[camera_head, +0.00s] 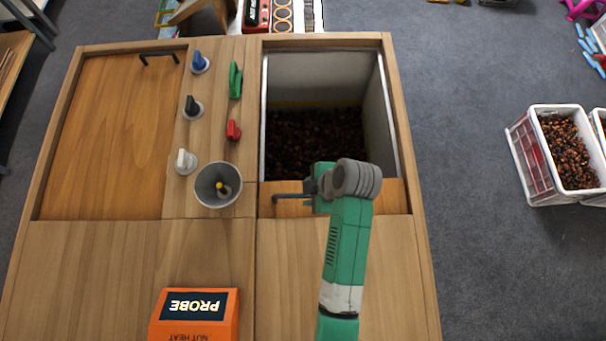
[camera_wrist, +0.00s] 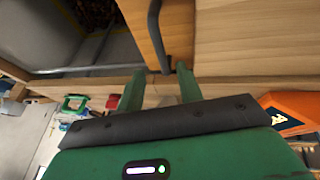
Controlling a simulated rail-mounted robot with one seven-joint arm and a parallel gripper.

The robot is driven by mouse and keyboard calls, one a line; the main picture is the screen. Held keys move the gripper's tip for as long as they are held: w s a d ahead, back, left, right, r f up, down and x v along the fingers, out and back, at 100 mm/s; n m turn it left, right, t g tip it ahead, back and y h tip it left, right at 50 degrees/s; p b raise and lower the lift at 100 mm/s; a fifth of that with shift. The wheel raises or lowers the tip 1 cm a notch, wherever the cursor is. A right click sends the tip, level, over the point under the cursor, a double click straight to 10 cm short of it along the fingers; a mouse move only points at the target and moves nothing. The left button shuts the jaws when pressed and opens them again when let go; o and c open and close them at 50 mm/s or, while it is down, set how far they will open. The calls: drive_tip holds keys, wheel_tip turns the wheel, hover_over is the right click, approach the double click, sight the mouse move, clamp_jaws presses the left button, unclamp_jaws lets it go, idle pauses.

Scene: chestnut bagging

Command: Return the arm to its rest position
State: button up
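My arm (camera_head: 343,235) reaches from the near edge over the wooden cabinet, its wrist bent above the near end of the open right bin (camera_head: 392,120). My gripper (camera_wrist: 158,76) shows two green fingers apart with nothing gripped between them. The dark bar handle (camera_wrist: 155,30) of the bin's wooden lid (camera_head: 390,196) lies just ahead of the fingertips in the wrist view; whether they touch I cannot tell. In the head view the handle (camera_head: 288,196) shows left of my wrist, and the fingers are mostly hidden.
Chestnuts (camera_head: 315,140) lie deep in the bin. Left of it stand several coloured knobs and levers, and a grey cup (camera_head: 218,185) with something inside. An orange PROBE box (camera_head: 195,316) sits in front. The left lid (camera_head: 115,130) is shut. A chestnut crate (camera_head: 532,170) stands on the right floor.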

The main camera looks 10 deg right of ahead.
drive_tip(key=shift+v, duration=0.95)
drive_tip(key=w+r+m+t+h+p, duration=0.1)
drive_tip(key=w+r+m+t, duration=0.2)
drive_tip(key=r, duration=0.4)
drive_tip(key=w+r+m+t+h, duration=0.1)
drive_tip(key=w+r+t, duration=0.1)
drive_tip(key=w+r, duration=0.45)
wheel_tip(320, 180, up, 23)
drive_tip(key=w+a+m+t+h+p, duration=0.1)
drive_tip(key=w+a+m+t, duration=0.15)
drive_tip(key=m+t, duration=0.35)
drive_tip(key=s+a+r+m+t, duration=0.1)
drive_tip(key=s+r+m+t, duration=0.1)
drive_tip(key=r, duration=0.7)
drive_tip(key=s+a+r+m+t, duration=0.2)
drive_tip(key=s+r+t, duration=0.3)
drive_tip(key=r, duration=0.5)
drive_tip(key=s+a+r+m+t+p, duration=0.1)
drive_tip(key=s+r+m+t, duration=0.1)
drive_tip(key=s+r+t, duration=0.2)
drive_tip(key=s+r, duration=0.3)
drive_tip(key=r, duration=0.2)
drive_tip(key=shift+a+m+h, duration=0.4)
